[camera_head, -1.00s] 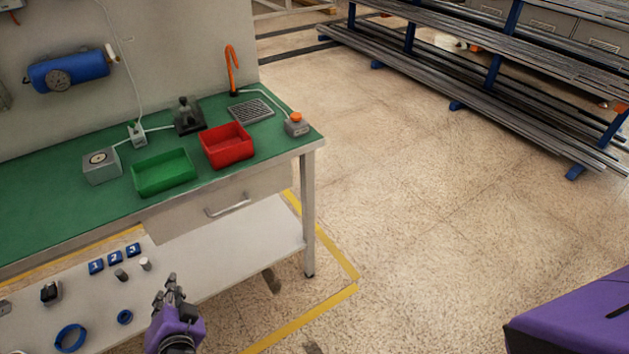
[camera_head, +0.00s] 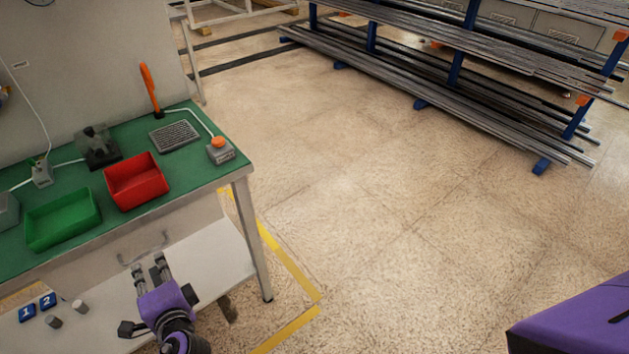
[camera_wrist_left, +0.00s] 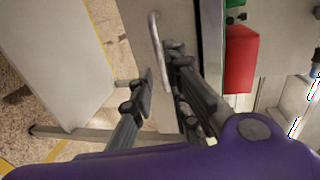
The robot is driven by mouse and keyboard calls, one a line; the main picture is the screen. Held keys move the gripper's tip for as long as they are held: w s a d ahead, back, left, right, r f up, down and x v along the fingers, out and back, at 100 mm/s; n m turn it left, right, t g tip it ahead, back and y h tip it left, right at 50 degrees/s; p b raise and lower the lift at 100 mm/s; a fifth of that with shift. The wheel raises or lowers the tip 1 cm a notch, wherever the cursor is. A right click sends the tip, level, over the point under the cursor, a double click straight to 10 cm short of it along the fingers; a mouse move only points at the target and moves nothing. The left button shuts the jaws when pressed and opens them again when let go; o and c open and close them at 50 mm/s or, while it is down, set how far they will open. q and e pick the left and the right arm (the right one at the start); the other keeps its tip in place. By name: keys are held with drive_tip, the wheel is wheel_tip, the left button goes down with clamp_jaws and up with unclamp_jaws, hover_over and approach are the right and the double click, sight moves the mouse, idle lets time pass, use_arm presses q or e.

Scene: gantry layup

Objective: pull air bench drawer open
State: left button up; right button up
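The air bench drawer (camera_head: 190,222) is a pale grey front under the green bench top (camera_head: 119,206). It looks flush with the bench. Its metal bar handle (camera_head: 146,247) also shows in the left wrist view (camera_wrist_left: 156,38). My left gripper (camera_head: 149,265) is just in front of the handle, pointing at the drawer. In the wrist view its two dark fingers (camera_wrist_left: 162,80) are apart, with the handle at their tips, close to the right-hand finger. I cannot tell whether the bar lies between them. My right gripper is not in view.
A green bin (camera_head: 63,222), a red bin (camera_head: 136,182) and an orange-button box (camera_head: 220,150) stand on the bench. A lower shelf (camera_head: 215,262) and a bench leg (camera_head: 252,240) are near my left gripper.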

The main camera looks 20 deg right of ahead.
sight(145, 255)
use_arm(q)
drive_tip(key=x, duration=0.7)
drive_tip(key=shift+w+a, duration=0.15)
drive_tip(key=shift+a, duration=0.2)
clamp_jaws()
